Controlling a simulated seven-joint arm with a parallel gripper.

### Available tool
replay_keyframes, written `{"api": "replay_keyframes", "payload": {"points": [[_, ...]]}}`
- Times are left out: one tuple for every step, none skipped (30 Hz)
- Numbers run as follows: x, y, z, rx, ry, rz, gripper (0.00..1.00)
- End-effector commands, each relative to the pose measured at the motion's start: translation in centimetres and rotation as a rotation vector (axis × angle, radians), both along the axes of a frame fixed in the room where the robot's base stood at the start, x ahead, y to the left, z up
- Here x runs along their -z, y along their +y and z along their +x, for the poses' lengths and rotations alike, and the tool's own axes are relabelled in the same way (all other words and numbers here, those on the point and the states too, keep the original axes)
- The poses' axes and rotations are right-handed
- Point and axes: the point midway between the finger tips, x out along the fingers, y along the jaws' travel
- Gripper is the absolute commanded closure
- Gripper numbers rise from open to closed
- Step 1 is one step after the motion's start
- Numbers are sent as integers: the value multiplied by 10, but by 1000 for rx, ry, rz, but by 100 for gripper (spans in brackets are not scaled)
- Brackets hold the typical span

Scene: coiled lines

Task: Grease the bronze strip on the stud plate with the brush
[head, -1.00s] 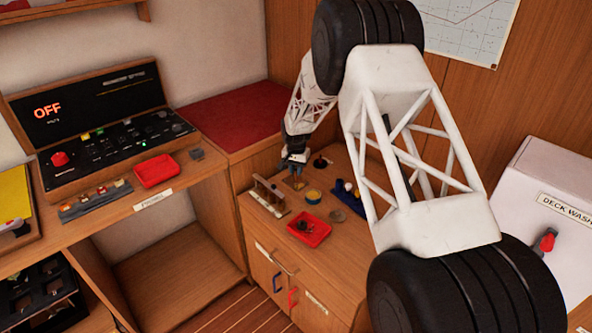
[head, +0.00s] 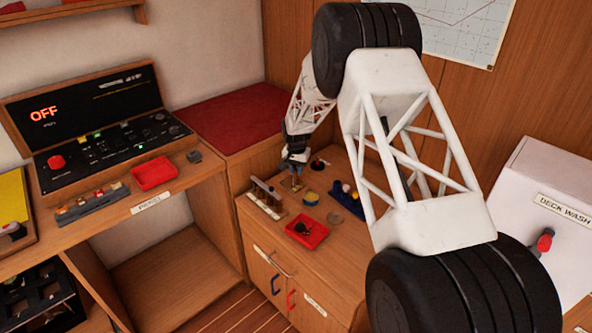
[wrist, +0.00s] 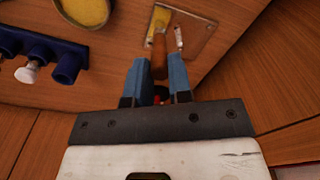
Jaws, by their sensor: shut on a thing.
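My gripper (wrist: 158,62) is shut on the brush (wrist: 160,45), whose brown handle stands between the blue fingers. The brush's far end reaches over the stud plate (wrist: 201,32), a tan metal plate. A yellowish patch at that end could be bristles or the bronze strip; I cannot tell which, nor whether they touch. A small pale stud (wrist: 179,38) stands on the plate beside the brush. In the head view my gripper (head: 296,178) points down at the far side of the cabinet top, and the plate below it is small and partly hidden.
A round yellow-filled tin (wrist: 86,10) lies left of the plate. A blue holder (wrist: 40,45) with a white-knobbed item stands further left. In the head view, a red tray (head: 306,233) and a wooden rack (head: 266,198) stand nearby. A switch panel (head: 110,140) reads OFF.

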Motion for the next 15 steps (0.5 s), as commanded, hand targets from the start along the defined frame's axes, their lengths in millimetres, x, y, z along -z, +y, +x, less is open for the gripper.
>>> {"api": "replay_keyframes", "payload": {"points": [[0,-1,1,1,0,0,100],[0,-2,2,1,0,0,100],[0,-3,3,1,0,0,100],[0,-4,4,1,0,0,100],[0,-5,4,1,0,0,100],[1,-6,5,1,0,0,100],[1,-6,6,1,0,0,100],[1,-7,7,1,0,0,100],[1,-7,7,1,0,0,100],[1,-7,8,0,0,0,100],[1,-8,8,0,0,0,100],[1,-8,8,0,0,0,100],[1,-8,8,0,0,0,100],[1,-8,8,0,0,0,100],[1,-8,8,0,0,0,100]]}}
